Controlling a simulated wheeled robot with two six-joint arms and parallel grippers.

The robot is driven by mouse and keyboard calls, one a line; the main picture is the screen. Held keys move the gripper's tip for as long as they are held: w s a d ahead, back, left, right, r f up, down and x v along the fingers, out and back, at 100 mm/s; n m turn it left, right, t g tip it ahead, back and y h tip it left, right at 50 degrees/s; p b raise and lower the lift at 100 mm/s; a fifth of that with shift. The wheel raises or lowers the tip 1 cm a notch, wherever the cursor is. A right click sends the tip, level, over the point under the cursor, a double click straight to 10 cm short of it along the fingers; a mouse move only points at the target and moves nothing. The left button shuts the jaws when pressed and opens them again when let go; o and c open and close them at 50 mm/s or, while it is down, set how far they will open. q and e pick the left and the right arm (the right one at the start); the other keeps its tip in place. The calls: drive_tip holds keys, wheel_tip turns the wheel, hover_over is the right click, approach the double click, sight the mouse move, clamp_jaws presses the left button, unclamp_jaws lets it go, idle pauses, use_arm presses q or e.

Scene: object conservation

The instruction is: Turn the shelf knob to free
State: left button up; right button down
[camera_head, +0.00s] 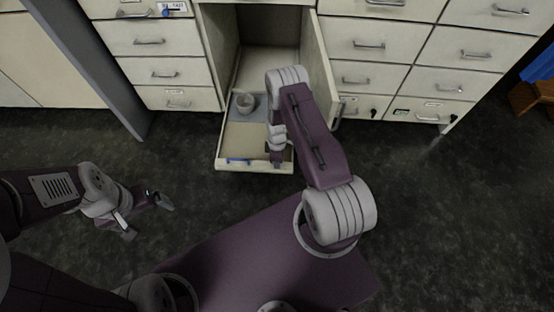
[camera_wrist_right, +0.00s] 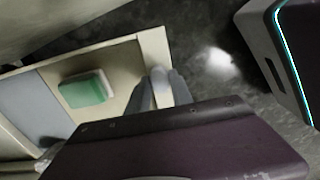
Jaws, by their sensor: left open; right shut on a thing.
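A pulled-out shelf drawer (camera_head: 225,155) juts from the open cabinet bay in the head view. Its rim (camera_wrist_right: 153,50) shows in the right wrist view. My right gripper (camera_head: 277,155) reaches down at the drawer's front right end. In the right wrist view its fingers (camera_wrist_right: 161,88) are shut on a pale piece at the drawer's front edge, apparently the front wall. I cannot make out a knob for certain. My left gripper (camera_head: 148,213) is open and empty, low at the left, away from the cabinet.
A green block (camera_wrist_right: 86,89) lies in the drawer in the right wrist view. An open door (camera_head: 318,70) stands right of the bay. Drawer cabinets flank it. The dark floor (camera_head: 450,220) is clear at right.

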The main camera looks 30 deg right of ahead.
idle(0.4)
drive_tip(key=c, duration=1.1)
unclamp_jaws()
drive_tip(key=shift+c, duration=0.2)
wheel_tip(320, 180, up, 9)
drive_tip(key=p, duration=0.5)
